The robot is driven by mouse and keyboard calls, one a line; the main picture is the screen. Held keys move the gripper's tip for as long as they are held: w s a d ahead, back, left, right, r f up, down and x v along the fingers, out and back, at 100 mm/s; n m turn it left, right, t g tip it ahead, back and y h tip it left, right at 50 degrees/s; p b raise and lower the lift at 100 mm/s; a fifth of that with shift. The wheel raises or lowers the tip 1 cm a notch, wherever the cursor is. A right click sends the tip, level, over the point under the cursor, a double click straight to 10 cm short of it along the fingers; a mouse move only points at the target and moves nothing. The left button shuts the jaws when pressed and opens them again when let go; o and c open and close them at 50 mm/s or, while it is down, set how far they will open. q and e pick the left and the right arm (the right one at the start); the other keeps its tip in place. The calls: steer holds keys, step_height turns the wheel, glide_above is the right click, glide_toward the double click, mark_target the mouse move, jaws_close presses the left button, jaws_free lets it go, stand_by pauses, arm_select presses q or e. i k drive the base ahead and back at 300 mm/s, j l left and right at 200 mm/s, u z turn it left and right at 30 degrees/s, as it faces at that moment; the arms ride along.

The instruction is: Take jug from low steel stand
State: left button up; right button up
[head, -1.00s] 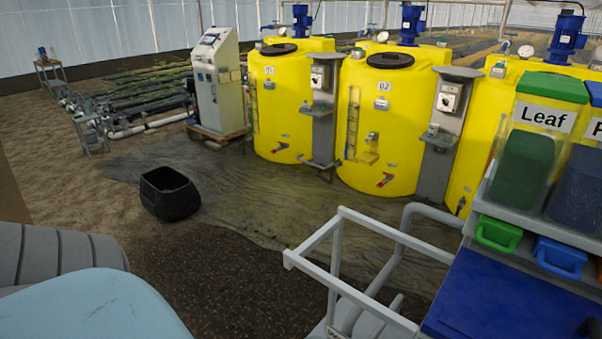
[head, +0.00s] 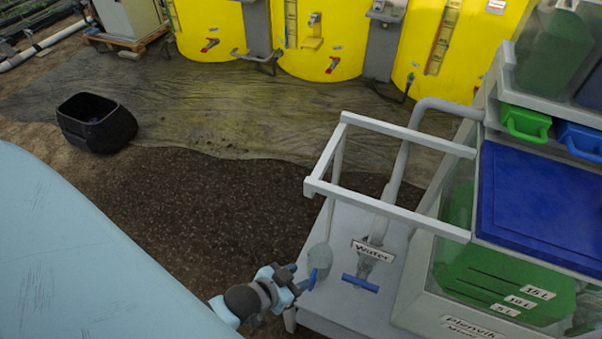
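A small greyish, see-through vessel, which looks like the jug (head: 320,259), stands on the low steel stand (head: 343,310) near its left edge. The stand is a pale grey top beside a tap labelled Water. My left gripper (head: 303,273) comes in from the lower left, with its blue fingertips at the jug's near left side. The fingers look apart, with nothing seen held between them. Whether a fingertip touches the jug is too small to tell. My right gripper is not in view.
A white rail frame (head: 330,160) stands over the stand's far side. The blue-handled tap (head: 362,282) is right of the jug. A clear bin with green contents (head: 510,275) stands at the right. A black tub (head: 97,125) sits on the ground sheet at the left.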

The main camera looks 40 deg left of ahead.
mark_target(320, 256)
steer(key=k+j, duration=0.1)
steer(key=j, duration=1.45)
